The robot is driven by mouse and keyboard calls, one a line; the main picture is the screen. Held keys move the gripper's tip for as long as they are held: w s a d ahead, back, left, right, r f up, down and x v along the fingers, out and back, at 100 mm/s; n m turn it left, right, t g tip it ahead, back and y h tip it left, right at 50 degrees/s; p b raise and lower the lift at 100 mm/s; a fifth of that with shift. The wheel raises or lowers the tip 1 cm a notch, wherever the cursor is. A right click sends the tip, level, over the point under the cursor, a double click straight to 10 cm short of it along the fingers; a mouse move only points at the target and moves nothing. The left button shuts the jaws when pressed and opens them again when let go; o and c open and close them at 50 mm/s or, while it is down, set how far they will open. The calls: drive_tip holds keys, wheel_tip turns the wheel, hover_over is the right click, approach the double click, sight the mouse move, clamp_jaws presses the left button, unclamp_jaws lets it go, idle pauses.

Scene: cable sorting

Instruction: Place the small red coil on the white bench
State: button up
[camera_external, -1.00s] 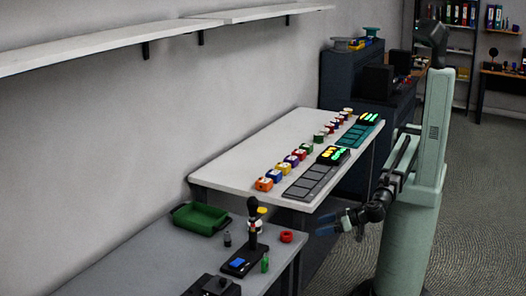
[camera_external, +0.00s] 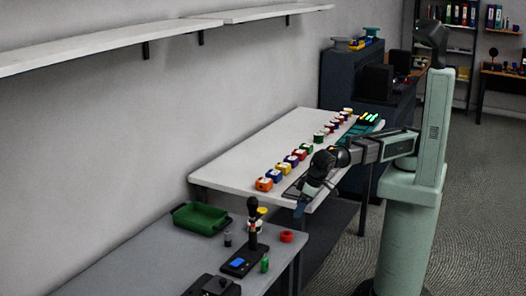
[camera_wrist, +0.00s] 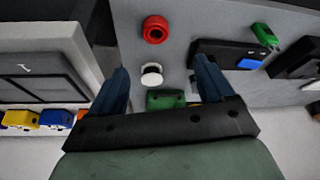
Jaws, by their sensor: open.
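The small red coil (camera_external: 287,236) lies on the grey bench near its right edge. It also shows in the wrist view (camera_wrist: 155,30) at top centre, ahead of my fingertips and apart from them. The white bench (camera_external: 225,172) stands beyond the grey bench, with a row of coloured blocks on it; its edge shows at left in the wrist view (camera_wrist: 40,36). My gripper (camera_external: 299,210) hangs by the near corner of the white bench, short of the coil. In the wrist view my gripper (camera_wrist: 162,68) is open, with nothing between its fingers in contact.
On the grey bench (camera_external: 150,250) stand a black device with an upright stick (camera_external: 253,232), a green bottle (camera_external: 265,264), a dark grey bottle (camera_external: 227,239) and a green tray (camera_external: 202,226). A white disc (camera_wrist: 152,75) shows between my fingers. Coloured blocks (camera_external: 264,184) line the white bench.

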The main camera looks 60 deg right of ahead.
hover_over(288, 234)
drive_tip(key=s, duration=0.1)
wheel_tip(288, 234, down, 8)
drive_tip(key=shift+s+r, duration=0.15)
drive_tip(key=shift+w+d+f, duration=0.1)
drive_tip(key=shift+w+f, duration=0.15)
drive_tip(key=shift+f, duration=0.75)
drive_tip(key=shift+w+d+f, duration=0.1)
drive_tip(key=shift+w+f, duration=0.1)
drive_tip(key=shift+f, duration=0.8)
drive_tip(key=shift+w+f, duration=0.2)
drive_tip(key=shift+f, duration=0.35)
drive_tip(key=shift+c, duration=0.4)
drive_tip(key=c, duration=1.2)
drive_tip(key=shift+r, duration=5.05)
